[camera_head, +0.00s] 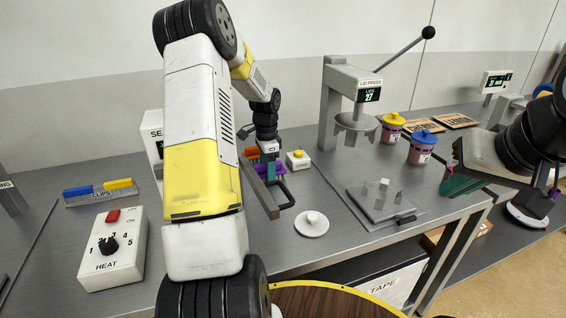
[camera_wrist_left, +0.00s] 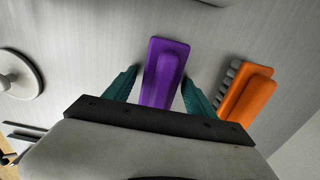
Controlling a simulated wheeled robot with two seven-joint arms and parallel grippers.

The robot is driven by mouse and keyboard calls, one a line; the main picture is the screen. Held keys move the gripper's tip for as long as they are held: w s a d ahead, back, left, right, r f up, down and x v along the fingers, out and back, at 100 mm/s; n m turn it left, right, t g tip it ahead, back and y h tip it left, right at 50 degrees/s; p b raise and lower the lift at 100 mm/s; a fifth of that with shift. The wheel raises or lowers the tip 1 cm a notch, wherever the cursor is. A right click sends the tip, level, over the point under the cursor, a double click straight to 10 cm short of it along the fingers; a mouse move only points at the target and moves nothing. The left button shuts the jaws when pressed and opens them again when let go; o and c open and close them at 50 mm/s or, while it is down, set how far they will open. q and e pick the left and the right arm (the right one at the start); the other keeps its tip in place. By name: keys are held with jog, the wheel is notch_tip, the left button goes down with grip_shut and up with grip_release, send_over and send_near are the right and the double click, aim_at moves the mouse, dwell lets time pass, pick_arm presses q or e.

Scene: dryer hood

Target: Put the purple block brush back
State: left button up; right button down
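The purple block brush (camera_wrist_left: 164,72) lies on the grey metal bench between the two teal fingers of my left gripper (camera_wrist_left: 160,84). A gap shows between the fingers and the brush, so the gripper is open around it. In the head view the brush (camera_head: 277,170) is partly hidden by my left gripper (camera_head: 268,168). An orange block brush (camera_wrist_left: 248,97) with dark bristles lies to its right in the wrist view. My right gripper (camera_head: 462,182) is at the right of the head view, away from the brushes; its finger opening is unclear.
A white button box (camera_head: 298,160), a round white lid (camera_head: 311,223) and a lid press (camera_head: 352,100) stand near the brushes. A heat control box (camera_head: 113,247) and clip rack (camera_head: 100,192) are at left. Yellow-lidded and blue-lidded jars (camera_head: 422,148) are at right.

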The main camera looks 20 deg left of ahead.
pick_arm(q)
jog(key=shift+r, duration=0.15)
notch_tip(320, 180, up, 12)
jog(key=shift+f, duration=0.1)
jog(key=s+d+r+n+t, duration=0.2)
jog(key=s+d+r, duration=0.35)
jog(key=r, duration=0.25)
jog(key=s+d+r+n+t+h, duration=0.1)
jog(key=s+d+n, duration=0.3)
jog(key=s, duration=0.7)
jog(key=s+d+r+n+t+h, duration=0.1)
jog(key=s+d+r+n+t, duration=0.2)
jog(key=s, duration=0.8)
jog(key=shift+d+n, duration=0.5)
jog(key=shift+d, duration=0.75)
